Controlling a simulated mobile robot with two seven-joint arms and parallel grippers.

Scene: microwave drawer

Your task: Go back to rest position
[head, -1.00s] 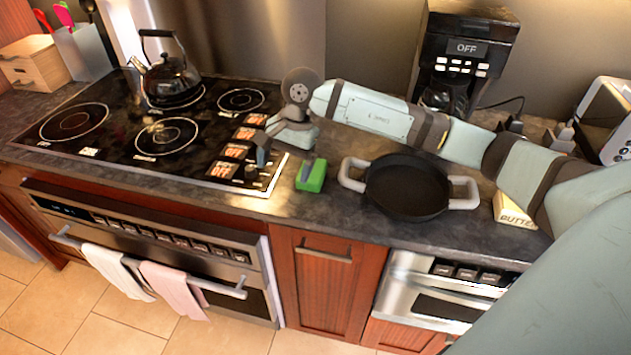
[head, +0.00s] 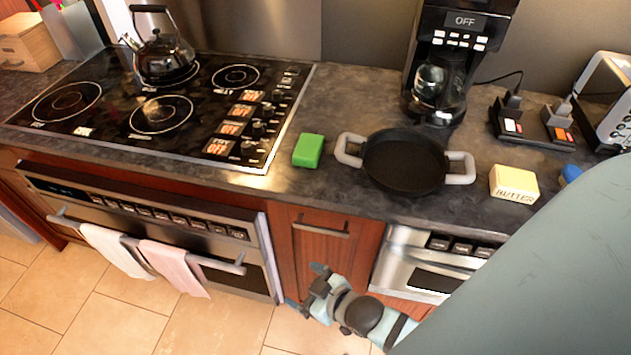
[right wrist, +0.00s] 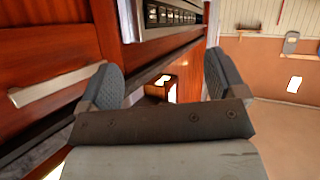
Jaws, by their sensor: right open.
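My right gripper (head: 308,287) is low in front of the cabinet door (head: 322,262), below the counter's front edge, in the head view. Its two dark pads stand apart with nothing between them in the right wrist view (right wrist: 162,85). The green block (head: 308,150) lies on the counter between the stove and the black pan (head: 404,162), clear of the gripper. My left gripper is not in view.
The stove (head: 160,112) with a kettle (head: 165,58) is at left. A coffee maker (head: 455,50), butter box (head: 514,184) and outlets stand at right. Towels hang on the oven handle (head: 150,240). The floor (head: 60,300) in front is open.

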